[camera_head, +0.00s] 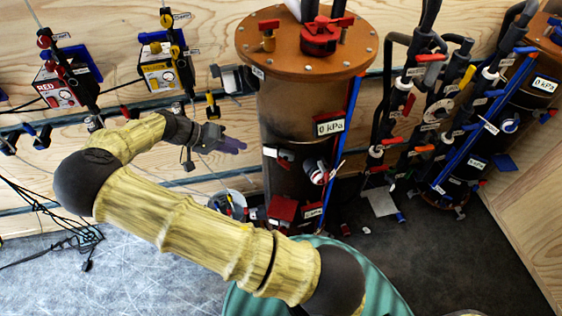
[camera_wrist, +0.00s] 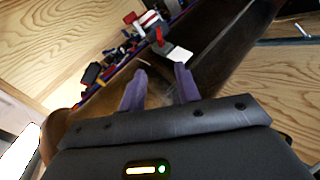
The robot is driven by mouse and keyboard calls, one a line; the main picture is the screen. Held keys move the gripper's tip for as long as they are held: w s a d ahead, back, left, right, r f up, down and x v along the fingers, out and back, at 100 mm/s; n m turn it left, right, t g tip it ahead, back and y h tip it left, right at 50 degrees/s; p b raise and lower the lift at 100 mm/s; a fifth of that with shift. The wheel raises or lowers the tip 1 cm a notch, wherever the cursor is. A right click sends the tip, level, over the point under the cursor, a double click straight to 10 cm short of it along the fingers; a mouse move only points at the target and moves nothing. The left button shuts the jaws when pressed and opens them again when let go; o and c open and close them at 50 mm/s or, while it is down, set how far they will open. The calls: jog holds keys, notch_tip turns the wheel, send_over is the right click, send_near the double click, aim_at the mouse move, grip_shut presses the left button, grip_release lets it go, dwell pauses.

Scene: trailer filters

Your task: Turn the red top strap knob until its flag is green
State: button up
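My gripper (camera_head: 232,146) is in front of the left side of the large brown tank (camera_head: 285,115), its purple fingers pointing toward it. In the wrist view my gripper (camera_wrist: 158,84) is open and empty, with a gap between the fingers. Beyond the fingertips, a small red part (camera_wrist: 159,36) stands by a white plate (camera_wrist: 181,54) on the dark tank side; both are apart from the fingers. Whether this is the red top strap knob, I cannot tell. A small white tag (camera_head: 284,154) shows on the tank in the head view. No green flag is clearly visible.
A red-labelled gauge box (camera_head: 62,92) and a yellow gauge box (camera_head: 158,72) hang on the wooden wall at left. Pipes with red valves (camera_head: 403,105) stand right of the tank, beside a second tank (camera_head: 503,110). Open grey floor (camera_head: 440,260) lies at lower right.

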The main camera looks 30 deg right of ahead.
aim_at(277, 161)
jog(key=p+x, duration=0.3)
jog(key=x, duration=1.4)
jog(key=shift+s+f, duration=0.2)
jog(key=shift+f, duration=0.05)
grip_shut()
